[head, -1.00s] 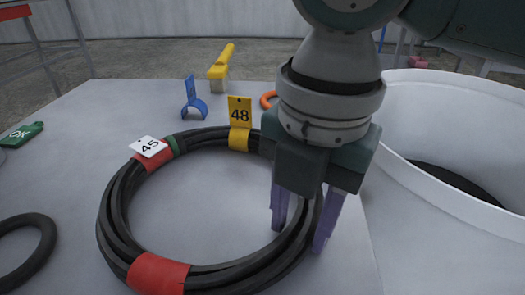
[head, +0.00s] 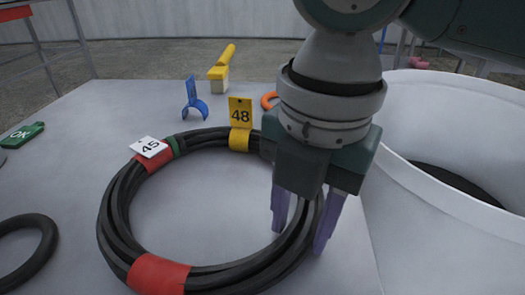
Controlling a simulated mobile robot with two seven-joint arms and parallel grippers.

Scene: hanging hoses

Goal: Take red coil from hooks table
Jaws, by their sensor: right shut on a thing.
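A black hose coil (head: 118,215) lies flat on the grey table (head: 75,122). It has red bands (head: 158,274), a green band, a yellow band (head: 239,140), a white tag marked 45 (head: 149,147) and a yellow tag marked 48 (head: 240,112). My right gripper (head: 300,232) points down over the coil's right side, with its purple fingers on either side of the hose bundle, shut on it. The gripper hides part of the coil's right side. My left gripper is not in view.
A large white round tub (head: 440,110) stands right of the table. A yellow-handled brush (head: 222,68), a blue clip (head: 194,100) and an orange ring (head: 268,99) lie behind the coil. A green OK tag (head: 24,134) and a black ring (head: 45,250) are at left.

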